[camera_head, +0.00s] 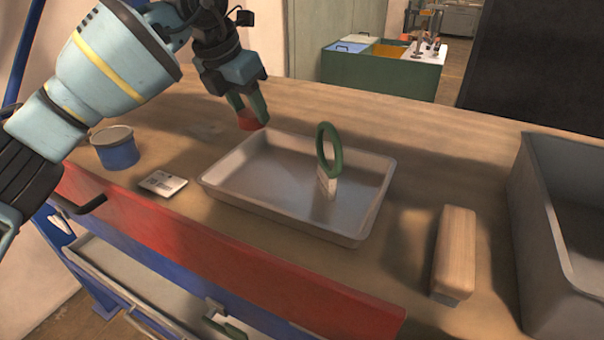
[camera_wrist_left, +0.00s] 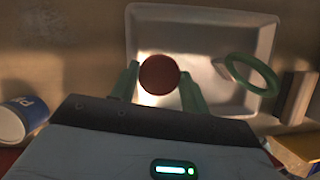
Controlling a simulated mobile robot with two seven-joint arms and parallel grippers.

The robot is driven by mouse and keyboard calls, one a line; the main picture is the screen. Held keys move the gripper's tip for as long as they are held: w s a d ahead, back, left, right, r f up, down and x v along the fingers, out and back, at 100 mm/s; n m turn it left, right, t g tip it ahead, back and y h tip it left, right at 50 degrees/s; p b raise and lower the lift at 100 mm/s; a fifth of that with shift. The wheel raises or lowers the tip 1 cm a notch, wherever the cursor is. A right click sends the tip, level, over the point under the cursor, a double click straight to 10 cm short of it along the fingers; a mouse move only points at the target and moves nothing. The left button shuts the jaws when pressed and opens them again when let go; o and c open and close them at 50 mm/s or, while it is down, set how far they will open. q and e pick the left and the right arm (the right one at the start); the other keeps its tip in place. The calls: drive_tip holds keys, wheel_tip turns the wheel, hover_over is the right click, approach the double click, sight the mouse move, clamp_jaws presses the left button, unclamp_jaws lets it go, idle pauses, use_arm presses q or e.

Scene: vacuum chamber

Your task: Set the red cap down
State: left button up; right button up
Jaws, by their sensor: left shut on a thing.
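The red cap (camera_head: 248,120) is between the green fingers of my left gripper (camera_head: 249,108), which is shut on it. In the head view the cap shows just behind the back left corner of the metal tray (camera_head: 232,198). In the left wrist view the cap (camera_wrist_left: 159,75) is a dark red disc between the two fingertips (camera_wrist_left: 159,84), with the tray (camera_wrist_left: 205,20) behind it. Whether the cap touches the bench is hard to tell. My right gripper is not in view.
A green ring on a pale block (camera_head: 329,160) stands upright in the tray. A blue tin (camera_head: 116,152) and a white card (camera_head: 162,184) are left of the tray. A wooden-topped block (camera_head: 455,250) and a grey bin (camera_head: 560,240) are right. Bare bench (camera_head: 440,150) lies behind.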

use_arm(q)
drive_tip(key=shift+s+f, duration=0.1)
drive_tip(key=shift+s, duration=0.05)
drive_tip(key=shift+f, duration=4.85)
drive_tip(key=shift+f, duration=0.15)
drive_tip(key=o, duration=0.7)
drive_tip(key=v, duration=1.2)
drive_tip(key=shift+s+p, duration=0.1)
drive_tip(key=shift+p, duration=0.3)
